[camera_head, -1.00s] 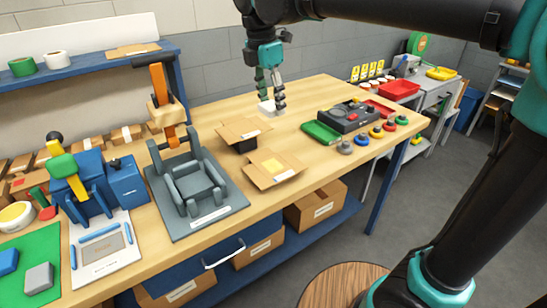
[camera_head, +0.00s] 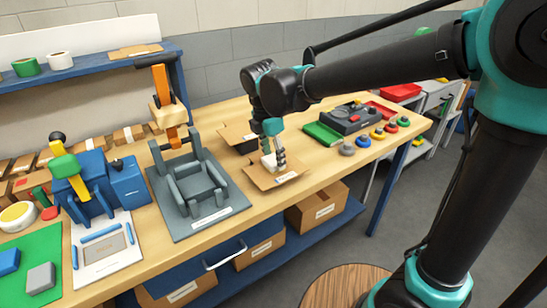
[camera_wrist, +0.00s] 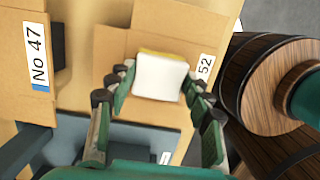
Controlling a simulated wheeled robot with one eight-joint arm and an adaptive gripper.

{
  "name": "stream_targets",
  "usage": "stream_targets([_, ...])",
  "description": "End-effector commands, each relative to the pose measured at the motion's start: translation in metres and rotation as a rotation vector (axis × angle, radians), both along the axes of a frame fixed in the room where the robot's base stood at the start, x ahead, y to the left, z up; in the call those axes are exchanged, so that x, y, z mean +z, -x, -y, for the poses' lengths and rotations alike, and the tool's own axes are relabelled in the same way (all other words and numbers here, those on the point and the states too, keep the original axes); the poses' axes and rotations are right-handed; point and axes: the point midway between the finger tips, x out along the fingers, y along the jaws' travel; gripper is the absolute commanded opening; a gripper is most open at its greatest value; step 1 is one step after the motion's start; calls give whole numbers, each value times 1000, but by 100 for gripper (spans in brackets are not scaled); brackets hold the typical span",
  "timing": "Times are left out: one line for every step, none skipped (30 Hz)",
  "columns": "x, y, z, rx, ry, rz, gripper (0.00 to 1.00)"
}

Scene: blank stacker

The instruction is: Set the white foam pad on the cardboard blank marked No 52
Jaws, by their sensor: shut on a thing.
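My gripper (camera_head: 273,159) is shut on the white foam pad (camera_wrist: 160,77), which shows clearly between its fingers in the wrist view. In the head view the pad (camera_head: 268,162) is partly hidden by the fingers. The pad is over the cardboard blank marked 52 (camera_wrist: 120,45), which also shows in the head view (camera_head: 258,181). A strip of yellow shows along the pad's far edge in the wrist view. I cannot tell whether the pad touches the blank. The blank marked No 47 (camera_wrist: 82,15) is beside it, behind it in the head view (camera_head: 234,133).
A grey press fixture (camera_head: 215,215) stands left of the blank. A green tray (camera_head: 322,133), a dark control box (camera_head: 345,117) and several coloured buttons (camera_head: 377,134) are to the right.

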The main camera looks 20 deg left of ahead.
Motion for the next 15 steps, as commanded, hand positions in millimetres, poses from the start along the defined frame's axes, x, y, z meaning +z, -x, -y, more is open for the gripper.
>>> stream_targets([-4,0,0,0,0,0,39])
stream_targets([-5,0,0,0,0,0,39])
stream_targets([-6,0,0,0,0,0,39])
stream_targets([-6,0,0,0,0,0,39])
stream_targets([-6,0,0,0,0,0,39])
stream_targets([-5,0,0,0,0,0,39])
stream_targets([-5,0,0,0,0,0,39])
stream_targets([-5,0,0,0,0,0,39])
stream_targets([-5,0,0,0,0,0,39])
stream_targets([-6,0,0,0,0,0,39])
stream_targets([-6,0,0,0,0,0,39])
stream_targets([-7,0,0,0,0,0,39])
stream_targets([-8,0,0,0,0,0,39])
stream_targets([-8,0,0,0,0,0,54])
stream_targets([-8,0,0,0,0,0,59])
